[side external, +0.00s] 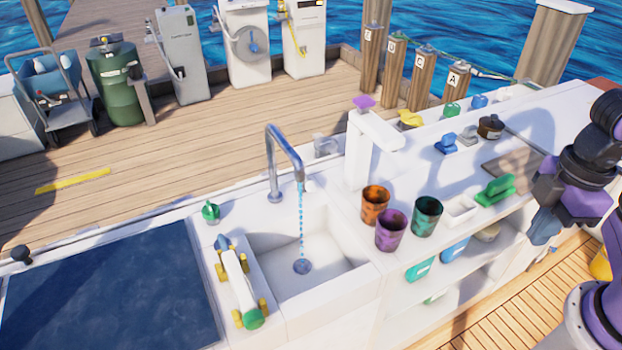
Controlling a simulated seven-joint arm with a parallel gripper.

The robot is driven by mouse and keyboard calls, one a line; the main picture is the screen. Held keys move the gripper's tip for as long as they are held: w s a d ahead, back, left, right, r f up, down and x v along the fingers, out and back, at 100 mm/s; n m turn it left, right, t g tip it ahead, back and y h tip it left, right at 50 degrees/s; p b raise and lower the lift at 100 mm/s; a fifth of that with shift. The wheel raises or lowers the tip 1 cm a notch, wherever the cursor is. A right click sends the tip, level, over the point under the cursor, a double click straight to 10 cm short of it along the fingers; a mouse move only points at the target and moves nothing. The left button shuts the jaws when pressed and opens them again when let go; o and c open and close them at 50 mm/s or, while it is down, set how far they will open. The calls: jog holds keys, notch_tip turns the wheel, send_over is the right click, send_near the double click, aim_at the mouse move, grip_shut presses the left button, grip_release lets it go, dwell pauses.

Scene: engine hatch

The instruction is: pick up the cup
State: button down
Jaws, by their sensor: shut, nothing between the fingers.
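Three cups stand upright close together on the white counter to the right of the sink: an orange cup (375,205), a purple cup (390,231) in front, and a dark green cup (427,217) on the right. All three look open at the top. My gripper (543,232) points down at the right, beyond the counter's front edge. It is shut and empty, well apart from the cups. Its fingertips are small and dark in this view.
A sink (305,250) with running water from a faucet (283,165) lies left of the cups. A white post (372,150) stands behind them. A white dish (461,210) and a green brush-like item (495,190) lie between the cups and my gripper.

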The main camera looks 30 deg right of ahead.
dwell(0.4)
grip_release()
jog(key=shift+a, duration=0.1)
jog(key=w+a+f+m+y, duration=0.2)
jog(key=w+a+m+y, duration=0.1)
jog(key=a, duration=0.6)
jog(key=w+a+f+m+t+y, duration=0.1)
jog(key=w+a+f+m+y, duration=0.1)
jog(key=w+a+m, duration=0.3)
jog(key=m+t+h, duration=0.7)
send_near(369, 199)
jog(key=shift+x, duration=2.8)
